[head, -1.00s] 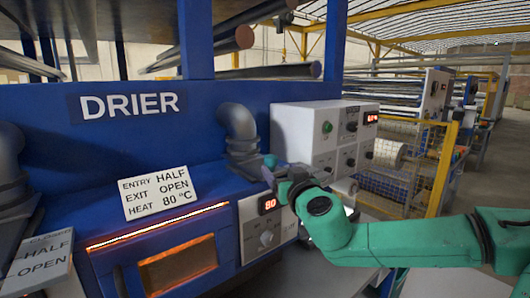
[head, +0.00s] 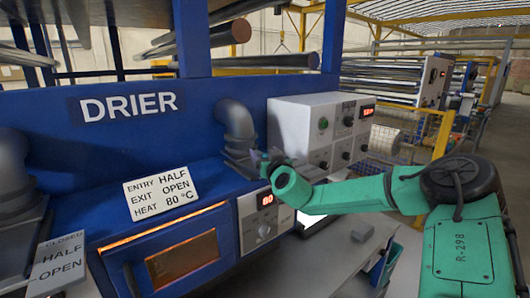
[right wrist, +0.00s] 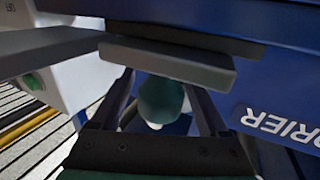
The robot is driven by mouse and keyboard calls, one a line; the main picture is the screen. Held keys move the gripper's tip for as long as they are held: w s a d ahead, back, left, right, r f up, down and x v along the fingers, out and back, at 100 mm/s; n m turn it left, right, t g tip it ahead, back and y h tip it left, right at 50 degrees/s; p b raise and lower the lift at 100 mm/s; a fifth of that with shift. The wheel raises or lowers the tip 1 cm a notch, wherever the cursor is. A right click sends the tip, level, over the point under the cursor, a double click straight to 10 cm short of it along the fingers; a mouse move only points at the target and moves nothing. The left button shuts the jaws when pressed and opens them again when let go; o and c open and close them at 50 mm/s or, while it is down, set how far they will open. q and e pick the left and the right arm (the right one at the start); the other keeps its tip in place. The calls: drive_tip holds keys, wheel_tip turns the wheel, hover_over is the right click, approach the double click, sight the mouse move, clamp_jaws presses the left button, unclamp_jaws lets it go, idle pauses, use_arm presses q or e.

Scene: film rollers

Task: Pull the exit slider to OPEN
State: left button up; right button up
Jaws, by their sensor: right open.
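The blue drier (head: 60,110) fills the left of the head view. The exit side has a grey elbow pipe (head: 237,122) with grey slider parts (head: 238,160) at its base, partly hidden by my right gripper (head: 264,163). In the right wrist view, my right gripper (right wrist: 160,108) has its fingers apart. A rounded teal thing (right wrist: 160,98) shows between them, and I cannot tell whether they touch it. A grey bar (right wrist: 168,62) crosses just beyond the fingers. The slider's position marks are not readable. My left gripper is not in view.
A white sign (head: 160,193) reads entry HALF, exit OPEN, heat 80 °C. A CLOSED/HALF/OPEN plate (head: 57,262) stands at the lower left. A heat panel (head: 262,222) and a grey control box (head: 300,120) are close to my right arm.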

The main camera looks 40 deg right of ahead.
drive_tip(key=shift+s+a+r, duration=0.1)
drive_tip(key=shift+c, duration=1.2)
clamp_jaws()
